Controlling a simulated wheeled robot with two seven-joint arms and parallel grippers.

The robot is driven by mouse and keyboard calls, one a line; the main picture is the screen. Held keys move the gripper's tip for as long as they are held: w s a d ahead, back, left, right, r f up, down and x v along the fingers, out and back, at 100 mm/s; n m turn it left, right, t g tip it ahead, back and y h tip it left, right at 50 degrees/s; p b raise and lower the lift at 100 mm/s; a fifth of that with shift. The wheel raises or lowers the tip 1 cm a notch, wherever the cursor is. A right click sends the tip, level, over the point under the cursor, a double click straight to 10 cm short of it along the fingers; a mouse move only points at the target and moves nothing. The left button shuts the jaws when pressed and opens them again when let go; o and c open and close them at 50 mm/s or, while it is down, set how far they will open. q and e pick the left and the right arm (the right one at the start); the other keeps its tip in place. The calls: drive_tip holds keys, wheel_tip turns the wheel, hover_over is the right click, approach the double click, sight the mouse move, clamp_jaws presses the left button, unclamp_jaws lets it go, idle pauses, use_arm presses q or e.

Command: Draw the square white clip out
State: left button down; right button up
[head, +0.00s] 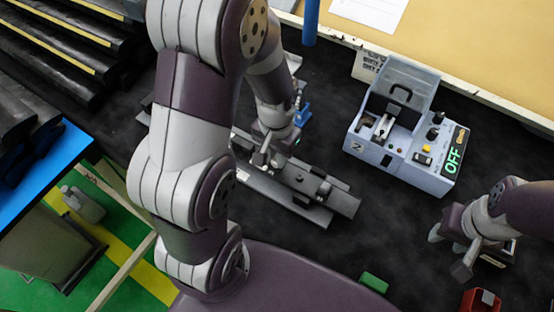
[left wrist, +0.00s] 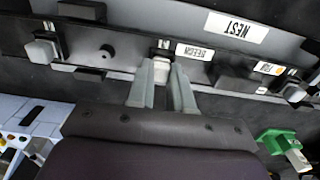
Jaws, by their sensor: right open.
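A pale, square-looking clip (left wrist: 161,70) sits at the dark rail (left wrist: 115,50) in the left wrist view, beside a label that seems to read BEECH. The two fingers of my left gripper (left wrist: 162,88) stand one on each side of this clip, very close to it. I cannot tell whether they press on it. In the head view my left gripper (head: 262,155) is low over the rail assembly (head: 310,187), and the clip is too small to make out. My right gripper (head: 449,252) is open at the right, near the table's front.
Other pale clips sit at the rail's left (left wrist: 42,50) and right (left wrist: 295,92). A grey control box (head: 405,130) with a raised lid and a green OFF display stands to the right. A green clip-like part (left wrist: 280,142) and a red block (head: 481,301) lie nearby.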

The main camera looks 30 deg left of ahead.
use_arm(q)
drive_tip(key=shift+r+p, duration=0.45)
drive_tip(key=shift+p, duration=0.05)
idle(0.7)
wheel_tip(320, 180, up, 6)
drive_tip(key=p, duration=0.6)
drive_tip(key=shift+f, duration=0.1)
drive_tip(key=shift+f, duration=0.1)
